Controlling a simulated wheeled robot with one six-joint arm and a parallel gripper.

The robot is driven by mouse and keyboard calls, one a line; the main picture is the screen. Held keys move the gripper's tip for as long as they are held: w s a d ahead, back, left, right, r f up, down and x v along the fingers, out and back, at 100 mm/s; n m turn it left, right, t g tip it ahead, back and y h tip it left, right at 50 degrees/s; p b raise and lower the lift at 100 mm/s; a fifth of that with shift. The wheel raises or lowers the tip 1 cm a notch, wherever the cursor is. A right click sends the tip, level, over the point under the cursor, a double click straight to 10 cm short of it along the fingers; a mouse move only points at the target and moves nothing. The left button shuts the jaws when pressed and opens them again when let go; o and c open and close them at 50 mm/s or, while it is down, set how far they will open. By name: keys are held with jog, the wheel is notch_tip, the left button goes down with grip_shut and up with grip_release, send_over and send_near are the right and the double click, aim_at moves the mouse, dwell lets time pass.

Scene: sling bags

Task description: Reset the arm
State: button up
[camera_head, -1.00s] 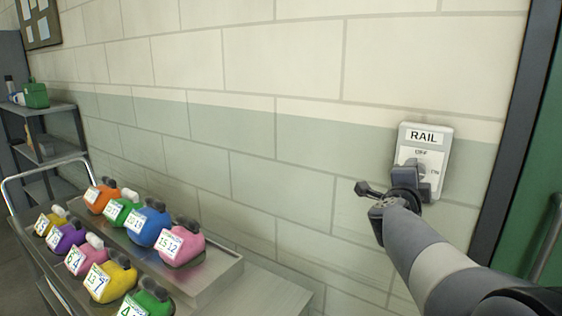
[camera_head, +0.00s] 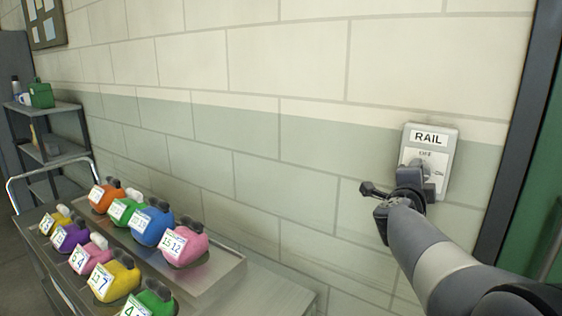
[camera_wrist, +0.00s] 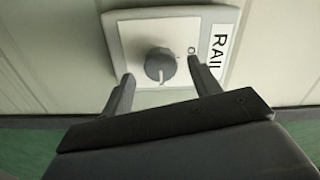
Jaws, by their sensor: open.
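My arm reaches in from the lower right in the head view, and my gripper (camera_head: 418,178) is in front of the wall switch box marked RAIL (camera_head: 440,140). In the wrist view my gripper (camera_wrist: 164,85) is open, its two fingers apart on either side of the round grey knob (camera_wrist: 160,65). The fingers do not appear to touch the knob, and nothing is held. The switch box plate (camera_wrist: 130,35) shows behind the knob. In the head view my gripper partly hides the knob.
A metal cart (camera_head: 215,272) with several coloured, numbered bags, including a blue one (camera_head: 152,227) and a pink one (camera_head: 186,245), stands at lower left. A grey shelf (camera_head: 62,155) is behind it. A dark door frame (camera_head: 510,150) and green door (camera_head: 550,170) are at right.

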jog(key=v, duration=0.9)
jog(key=w+d+n+p, duration=0.6)
jog(key=w+n+p, duration=0.2)
jog(key=n, duration=1)
jog(key=shift+w+p, duration=0.35)
jog(key=shift+p, duration=0.3)
